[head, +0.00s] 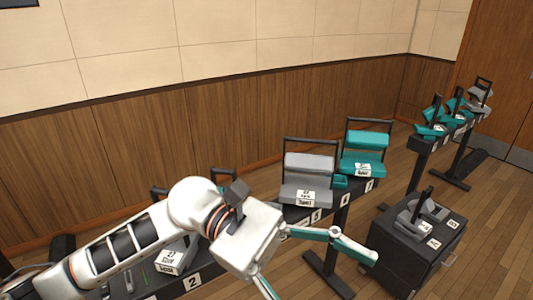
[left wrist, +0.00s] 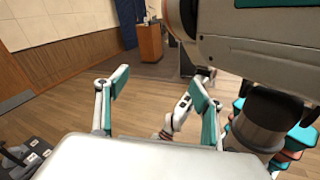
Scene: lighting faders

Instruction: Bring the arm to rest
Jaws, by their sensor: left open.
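My left arm comes in from the left in the head view, over a black rail. Its gripper (head: 315,272) has its two white and teal fingers spread wide, with nothing between them. In the left wrist view the same gripper (left wrist: 160,92) is open and empty, with bare floor beyond the fingers. My right gripper cannot be made out in either view.
A grey unit (head: 309,177) and a teal unit (head: 364,152) stand on the rail, just behind my left gripper. A black cabinet (head: 394,263) is to its right. More teal units (head: 433,118) stand on a farther rail. A wooden lectern (left wrist: 151,42) stands across open floor.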

